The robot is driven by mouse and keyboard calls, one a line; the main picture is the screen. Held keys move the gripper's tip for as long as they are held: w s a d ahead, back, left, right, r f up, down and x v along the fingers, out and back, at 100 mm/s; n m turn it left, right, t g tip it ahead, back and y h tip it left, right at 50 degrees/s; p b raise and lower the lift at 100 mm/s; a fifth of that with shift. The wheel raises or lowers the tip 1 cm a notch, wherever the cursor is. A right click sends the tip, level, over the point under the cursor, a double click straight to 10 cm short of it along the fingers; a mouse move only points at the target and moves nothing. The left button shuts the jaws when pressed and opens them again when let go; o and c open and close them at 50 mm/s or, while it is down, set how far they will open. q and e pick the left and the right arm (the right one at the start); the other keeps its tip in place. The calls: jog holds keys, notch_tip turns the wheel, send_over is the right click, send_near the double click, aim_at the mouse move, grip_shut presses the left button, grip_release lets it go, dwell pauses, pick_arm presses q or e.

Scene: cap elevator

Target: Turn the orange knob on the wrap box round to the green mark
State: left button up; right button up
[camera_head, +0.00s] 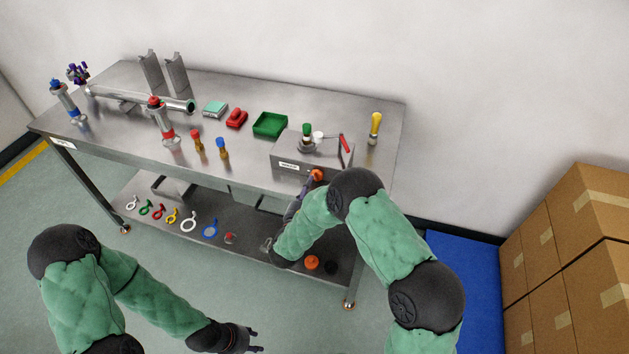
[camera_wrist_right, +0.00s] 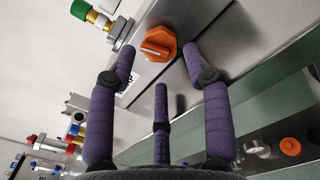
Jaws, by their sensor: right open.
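The wrap box (camera_head: 285,160) is a low metal box at the front right of the table. Its orange knob (camera_head: 317,175) is on the front face, and my right arm partly covers the area below it. In the right wrist view the knob (camera_wrist_right: 158,43) is a faceted orange cap with a raised bar across it. My right gripper (camera_wrist_right: 159,58) is open, its purple fingers spread around the knob's near side, with no clear contact. I cannot make out the green mark. My left gripper (camera_head: 254,342) is open and empty, low over the floor.
A green-topped fitting (camera_head: 307,133) and a red-handled lever (camera_head: 345,143) stand on the box. A yellow-handled tool (camera_head: 375,125) stands to the right. A green tray (camera_head: 270,124) lies behind left. The lower shelf holds several coloured rings and an orange cap (camera_head: 312,262).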

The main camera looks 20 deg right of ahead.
aim_at(315, 179)
jog(key=shift+x, duration=2.25)
